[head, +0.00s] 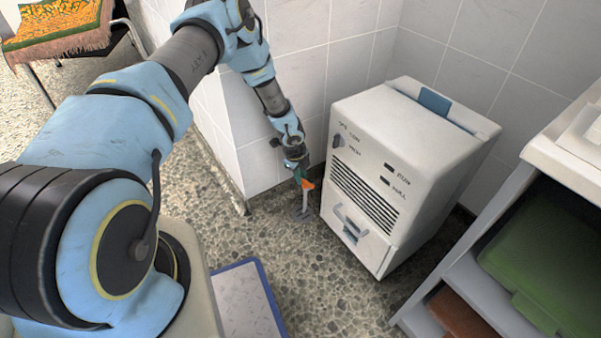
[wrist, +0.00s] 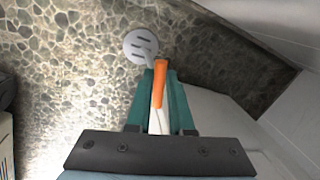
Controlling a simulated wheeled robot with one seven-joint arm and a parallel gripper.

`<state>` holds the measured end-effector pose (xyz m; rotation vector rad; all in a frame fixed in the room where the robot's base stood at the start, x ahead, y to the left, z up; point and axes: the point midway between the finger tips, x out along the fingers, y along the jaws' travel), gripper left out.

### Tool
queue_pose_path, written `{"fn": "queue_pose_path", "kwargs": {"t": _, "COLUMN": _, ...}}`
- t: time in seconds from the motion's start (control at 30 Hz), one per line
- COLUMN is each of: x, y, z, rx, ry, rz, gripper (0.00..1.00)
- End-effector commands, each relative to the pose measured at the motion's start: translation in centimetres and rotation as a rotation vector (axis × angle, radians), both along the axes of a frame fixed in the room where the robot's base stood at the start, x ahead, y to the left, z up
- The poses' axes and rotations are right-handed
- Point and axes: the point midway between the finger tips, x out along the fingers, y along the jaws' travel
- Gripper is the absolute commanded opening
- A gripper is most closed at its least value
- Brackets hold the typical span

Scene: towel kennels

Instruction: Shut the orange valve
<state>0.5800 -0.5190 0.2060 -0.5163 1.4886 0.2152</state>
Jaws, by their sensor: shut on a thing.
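The orange valve shows as an orange handle (head: 308,185) on a thin grey stem (head: 305,201), which rises from a small round floor plate (head: 301,214) beside the white machine. In the wrist view the orange handle (wrist: 160,72) lies between the teal fingers of my gripper (wrist: 161,88), and the slotted round plate (wrist: 140,47) shows just beyond it. My gripper (head: 299,176) reaches down to the handle in the head view and is shut on it. The fingers partly hide the handle, and its exact angle to the stem is hard to tell.
A white machine (head: 372,150) with a vent grille stands close to the right of the valve. A tiled wall corner (head: 245,130) is close on the left. A blue-edged mat (head: 262,285) lies in front. Shelving (head: 480,270) with a green bin (head: 545,260) stands at right.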

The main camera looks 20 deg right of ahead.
Motion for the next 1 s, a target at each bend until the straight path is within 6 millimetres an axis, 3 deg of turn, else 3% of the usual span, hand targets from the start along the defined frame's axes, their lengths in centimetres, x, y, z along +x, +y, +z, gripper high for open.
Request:
{"fn": "queue_pose_path", "kwargs": {"t": 0.43, "x": 0.37, "y": -0.33, "z": -0.09, "rx": 0.0, "ry": -0.002, "rz": -0.247, "gripper": 0.0}}
{"fn": "queue_pose_path", "kwargs": {"t": 1.0, "x": 0.36, "y": -0.41, "z": -0.05, "rx": 0.001, "ry": -0.002, "rz": -0.294, "gripper": 0.0}}
